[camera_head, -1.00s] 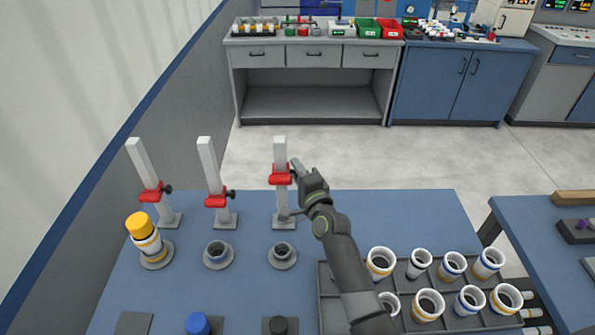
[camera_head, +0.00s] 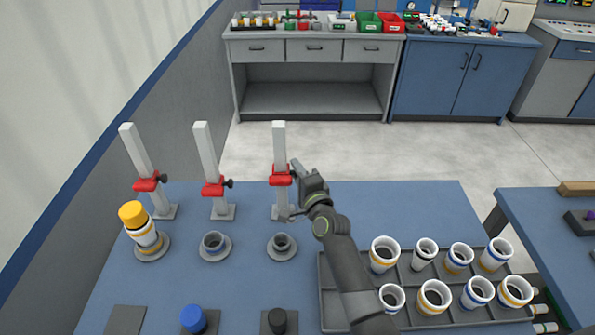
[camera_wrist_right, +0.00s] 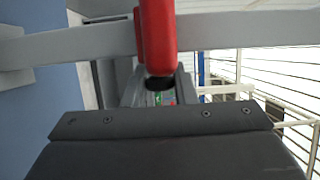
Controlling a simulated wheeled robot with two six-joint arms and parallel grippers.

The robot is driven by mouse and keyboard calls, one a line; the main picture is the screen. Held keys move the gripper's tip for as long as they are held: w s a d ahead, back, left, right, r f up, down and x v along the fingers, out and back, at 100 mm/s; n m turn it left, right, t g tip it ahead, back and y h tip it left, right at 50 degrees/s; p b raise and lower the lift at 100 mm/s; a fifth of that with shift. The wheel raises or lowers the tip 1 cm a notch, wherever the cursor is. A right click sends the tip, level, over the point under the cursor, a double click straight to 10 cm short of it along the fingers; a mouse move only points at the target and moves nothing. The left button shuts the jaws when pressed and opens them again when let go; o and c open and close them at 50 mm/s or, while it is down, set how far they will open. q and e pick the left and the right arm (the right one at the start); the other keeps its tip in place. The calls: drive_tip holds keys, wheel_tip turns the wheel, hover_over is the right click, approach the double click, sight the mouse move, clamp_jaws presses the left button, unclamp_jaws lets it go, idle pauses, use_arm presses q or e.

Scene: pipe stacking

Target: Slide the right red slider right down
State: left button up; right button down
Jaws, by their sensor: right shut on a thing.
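The right red slider (camera_head: 281,177) sits around the right upright grey post (camera_head: 279,145), a little below its mid-height. It also shows close up in the wrist view (camera_wrist_right: 157,35), in front of the grey post (camera_wrist_right: 230,30). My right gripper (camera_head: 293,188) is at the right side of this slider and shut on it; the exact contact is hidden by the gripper. My left gripper is not in view.
Round grey holders (camera_head: 214,247) stand in front of the posts; the left one bears a white pipe with a yellow top (camera_head: 137,222). A tray (camera_head: 400,312) of several white pipes lies at the right. Blue (camera_head: 194,318) and black (camera_head: 278,320) pieces are at the front.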

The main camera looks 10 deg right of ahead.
drive_tip(key=c, duration=1.3)
unclamp_jaws()
drive_tip(key=shift+f, duration=0.2)
drive_tip(key=shift+o, duration=0.3)
drive_tip(key=shift+r, duration=0.15)
drive_tip(key=s+d+b, duration=0.3)
drive_tip(key=s, duration=1.4)
drive_tip(key=shift+d+b, duration=0.2)
drive_tip(key=shift+b, duration=0.2)
drive_tip(key=shift+o, duration=0.2)
